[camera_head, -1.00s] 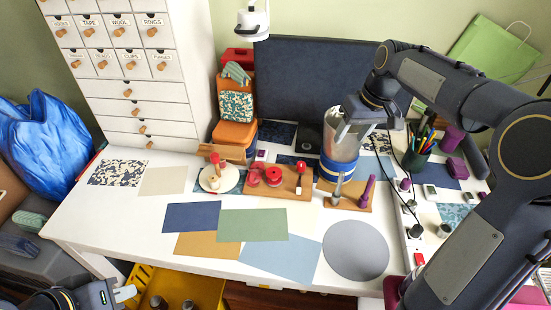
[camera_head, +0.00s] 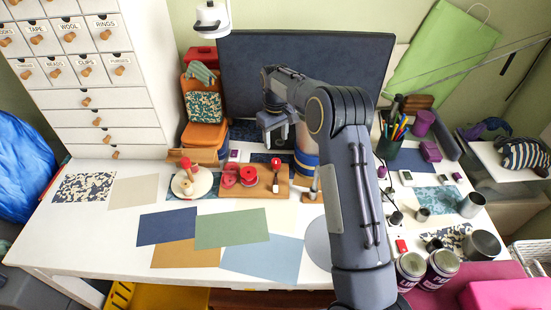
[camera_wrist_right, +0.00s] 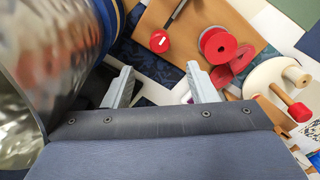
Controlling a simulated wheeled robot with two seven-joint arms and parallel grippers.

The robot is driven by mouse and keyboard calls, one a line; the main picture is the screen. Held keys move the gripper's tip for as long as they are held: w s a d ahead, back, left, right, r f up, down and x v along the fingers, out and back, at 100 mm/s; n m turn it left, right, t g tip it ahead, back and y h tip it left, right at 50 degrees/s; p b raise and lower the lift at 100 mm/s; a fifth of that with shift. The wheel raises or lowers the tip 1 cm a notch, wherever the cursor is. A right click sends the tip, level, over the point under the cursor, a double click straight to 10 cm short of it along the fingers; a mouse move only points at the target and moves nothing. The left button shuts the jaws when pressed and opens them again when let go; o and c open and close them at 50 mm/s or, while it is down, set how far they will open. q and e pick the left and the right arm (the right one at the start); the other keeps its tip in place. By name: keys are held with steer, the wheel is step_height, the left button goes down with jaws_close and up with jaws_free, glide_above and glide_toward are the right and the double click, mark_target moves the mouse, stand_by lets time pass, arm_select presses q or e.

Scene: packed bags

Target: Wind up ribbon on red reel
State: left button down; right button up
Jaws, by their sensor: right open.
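The red reel (camera_head: 249,175) sits on a wooden board (camera_head: 268,190) in the middle of the table, beside looped red ribbon (camera_head: 230,177). A crank with a red knob (camera_head: 276,162) stands on the same board. In the wrist view, the reel (camera_wrist_right: 216,44), ribbon (camera_wrist_right: 222,76) and red knob (camera_wrist_right: 159,42) show beyond my fingers. My right gripper (camera_head: 276,142) is open and empty, above the area just behind the board. Its two fingers also show apart in the wrist view (camera_wrist_right: 162,84). My left gripper is not in view.
A shiny metal cylinder with a blue band (camera_wrist_right: 60,70) stands close beside my right gripper. A white disc with a red-topped peg (camera_head: 192,184) is left of the board. Flat coloured sheets (camera_head: 232,228) cover the front. Cans (camera_head: 442,268) and cups crowd the right.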

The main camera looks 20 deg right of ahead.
mark_target(276, 161)
step_height(276, 161, down, 10)
steer(key=shift+f+p, duration=0.1)
steer(key=shift+p, duration=0.5)
steer(key=c, duration=1)
